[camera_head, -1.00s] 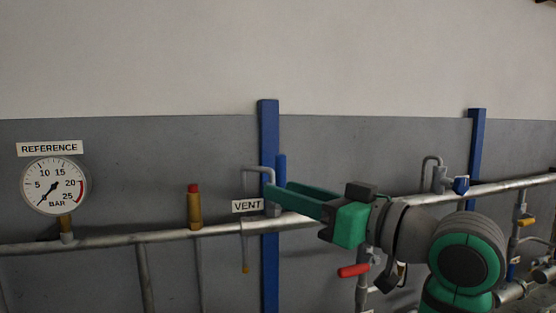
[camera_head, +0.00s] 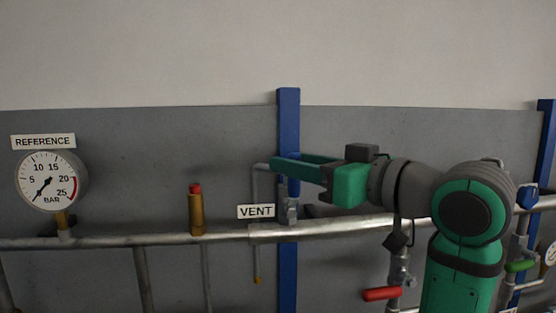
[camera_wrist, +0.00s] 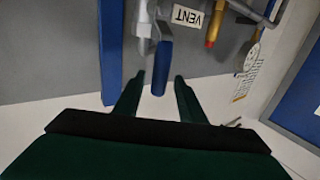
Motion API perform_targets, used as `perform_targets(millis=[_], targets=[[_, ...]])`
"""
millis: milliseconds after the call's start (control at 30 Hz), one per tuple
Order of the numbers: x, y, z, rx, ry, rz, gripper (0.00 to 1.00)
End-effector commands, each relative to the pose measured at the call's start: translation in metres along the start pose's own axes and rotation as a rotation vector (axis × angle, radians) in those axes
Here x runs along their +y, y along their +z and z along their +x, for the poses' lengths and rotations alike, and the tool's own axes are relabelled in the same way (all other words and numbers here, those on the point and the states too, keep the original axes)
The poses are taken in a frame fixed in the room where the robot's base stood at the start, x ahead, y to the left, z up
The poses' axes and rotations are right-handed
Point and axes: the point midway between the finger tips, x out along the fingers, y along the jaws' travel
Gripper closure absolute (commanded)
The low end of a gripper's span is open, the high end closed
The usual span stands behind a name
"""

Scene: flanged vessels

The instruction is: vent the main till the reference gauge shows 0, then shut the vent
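The REFERENCE gauge (camera_head: 46,181) is at the left in the head view. Its needle points to the lower left, at or close to the 0 end of the scale. The vent valve (camera_head: 290,211) stands on the main pipe by the VENT label (camera_head: 256,211). Its blue lever handle points up in the head view, partly hidden by my fingers; it shows clearly in the wrist view (camera_wrist: 162,66). My gripper (camera_head: 274,164) is open at the handle's height. In the wrist view the handle's end lies between my fingertips (camera_wrist: 156,84), with gaps on both sides.
The main pipe (camera_head: 150,238) runs along the grey wall. A blue upright (camera_head: 288,120) stands behind the vent. A brass fitting with a red cap (camera_head: 195,210) is to the left. A red lever (camera_head: 382,294) and a green lever (camera_head: 520,266) are at the lower right.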

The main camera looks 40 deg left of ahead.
Motion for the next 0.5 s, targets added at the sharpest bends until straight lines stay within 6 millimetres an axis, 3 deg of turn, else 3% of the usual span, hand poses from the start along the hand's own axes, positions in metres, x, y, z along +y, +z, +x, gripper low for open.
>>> perform_targets(millis=[200,500], targets=[[-0.003,0.0,0.035,-0.001,-0.008,0.002,0.63],[-0.003,0.0,0.049,0.001,-0.007,0.002,0.63]])
